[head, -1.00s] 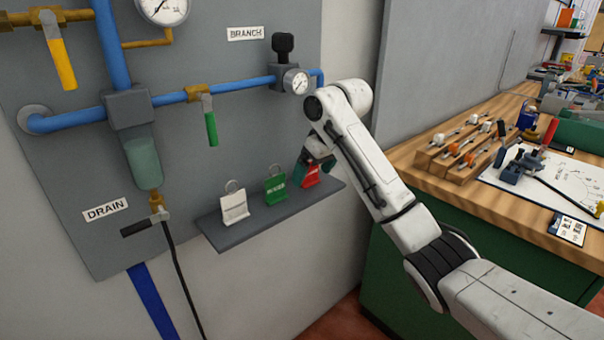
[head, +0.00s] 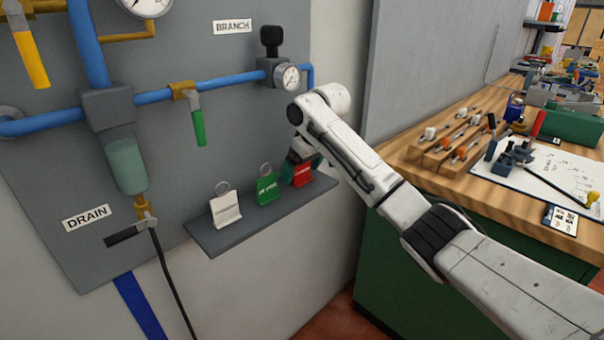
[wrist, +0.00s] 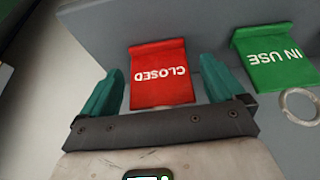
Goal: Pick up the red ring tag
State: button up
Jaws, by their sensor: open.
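The red ring tag (head: 303,174), lettered CLOSED, stands at the right end of a small grey wall shelf (head: 217,238). In the wrist view the red tag (wrist: 161,76) lies between the two teal fingers of my gripper (wrist: 166,85), with a gap on both sides. My gripper is open. The tag's ring is hidden behind the gripper body in the wrist view.
A green IN USE tag (head: 266,189) with its ring stands beside the red one, and a white tag (head: 226,210) stands further left. Blue pipes and a gauge (head: 289,77) are on the panel above. A wooden workbench (head: 400,150) is at right.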

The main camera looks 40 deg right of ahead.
jog(key=shift+c, duration=0.4)
jog(key=c, duration=1)
jog(key=shift+o, duration=0.2)
jog(key=shift+s+r, duration=0.15)
jog(key=shift+r, duration=0.35)
notch_tip(320, 180, up, 6)
jog(key=f, duration=0.1)
jog(key=s+r+p, duration=0.1)
jog(key=s+p, duration=0.3)
jog(key=s, duration=1.5)
jog(key=shift+s+d, duration=0.35)
